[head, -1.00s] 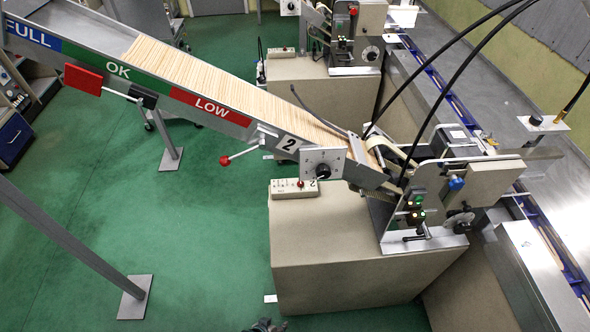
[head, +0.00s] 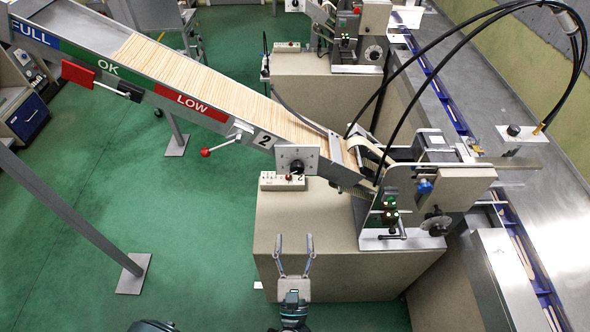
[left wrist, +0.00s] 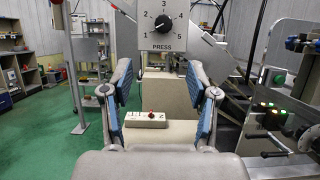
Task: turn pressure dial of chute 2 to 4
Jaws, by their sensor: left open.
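The pressure dial (head: 297,167) of chute 2 is a black round knob on a pale square plate (head: 284,153) at the lower end of the chute, next to the "2" label. In the left wrist view the dial (left wrist: 164,23) sits at the top centre, on a plate marked PRESS with numbers around the knob. Its exact setting is too small to tell. My left gripper (head: 295,248) is open and empty, in front of and below the dial, apart from it. My right gripper is not in view.
A control box (head: 283,181) with a red knob sits below the dial on the beige machine base (head: 330,225). The stick-filled chute (head: 205,80) slopes down from upper left, with a red-ball lever (head: 206,152). Black cables arch at right. Green floor at left is mostly clear.

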